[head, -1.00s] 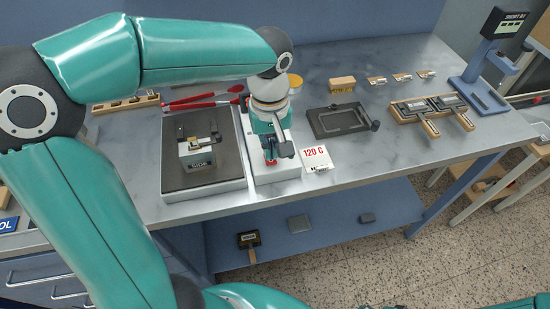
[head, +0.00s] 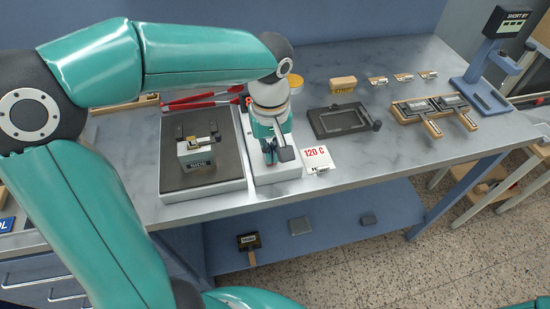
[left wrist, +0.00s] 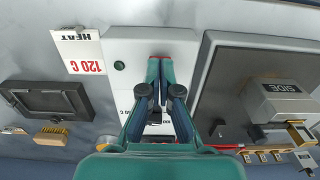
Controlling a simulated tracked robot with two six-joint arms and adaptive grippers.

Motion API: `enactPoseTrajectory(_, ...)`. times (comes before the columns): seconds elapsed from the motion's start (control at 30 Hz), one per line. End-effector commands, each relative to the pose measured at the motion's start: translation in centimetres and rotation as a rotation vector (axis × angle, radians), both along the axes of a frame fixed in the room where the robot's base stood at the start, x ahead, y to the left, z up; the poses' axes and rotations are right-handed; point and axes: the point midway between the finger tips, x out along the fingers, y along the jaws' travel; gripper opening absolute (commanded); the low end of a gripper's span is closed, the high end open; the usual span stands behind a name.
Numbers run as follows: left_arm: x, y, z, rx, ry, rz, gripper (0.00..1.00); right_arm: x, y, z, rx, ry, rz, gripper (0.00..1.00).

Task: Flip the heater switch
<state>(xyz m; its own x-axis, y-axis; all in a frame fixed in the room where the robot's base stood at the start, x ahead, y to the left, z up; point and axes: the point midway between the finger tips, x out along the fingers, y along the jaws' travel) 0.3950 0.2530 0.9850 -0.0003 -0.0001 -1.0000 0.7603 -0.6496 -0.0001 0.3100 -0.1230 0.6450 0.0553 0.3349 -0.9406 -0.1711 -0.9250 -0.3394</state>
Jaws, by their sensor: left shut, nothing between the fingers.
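The heater control box (head: 262,182) is a long pale box on the bench, beside the hot plate. It also shows in the left wrist view (left wrist: 190,45), with a round dark green light (left wrist: 119,66) on its top. My left gripper (head: 266,163) points down over the box's front part. In the left wrist view its fingertips (left wrist: 160,62) are together, with nothing between them. The switch itself is not clearly visible; the fingers cover that part of the box. I cannot tell whether they touch it. My right gripper is not in view.
A white card reading "120 C" (head: 316,158) lies right of the box. The dark hot plate (head: 225,172) on the left carries a grey block labelled SIDE (head: 197,160). Red-handled tongs (head: 205,101) lie behind. A dark framed tray (head: 340,120) sits farther right, with clear bench between.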

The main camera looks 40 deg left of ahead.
Motion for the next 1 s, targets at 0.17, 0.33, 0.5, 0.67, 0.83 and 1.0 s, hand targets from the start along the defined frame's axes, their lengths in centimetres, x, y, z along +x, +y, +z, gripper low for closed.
enactPoseTrajectory(0.17,0.0,0.0,-0.4,0.000,0.000,0.000,0.00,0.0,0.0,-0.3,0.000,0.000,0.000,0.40)
enactPoseTrajectory(0.33,0.0,0.0,-0.6,0.001,0.001,0.000,0.00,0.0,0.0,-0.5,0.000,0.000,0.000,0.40)
enactPoseTrajectory(0.5,0.0,0.0,-0.5,0.001,0.002,-0.001,0.00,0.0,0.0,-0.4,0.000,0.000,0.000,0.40)
enactPoseTrajectory(0.67,0.0,0.0,0.4,0.001,0.002,-0.001,0.00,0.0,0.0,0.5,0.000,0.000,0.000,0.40)
enactPoseTrajectory(0.83,0.0,0.0,1.9,0.000,0.001,-0.001,0.00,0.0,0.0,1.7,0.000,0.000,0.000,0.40)
enactPoseTrajectory(1.0,0.0,0.0,3.3,0.000,0.000,0.000,0.00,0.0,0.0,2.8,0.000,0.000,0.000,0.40)
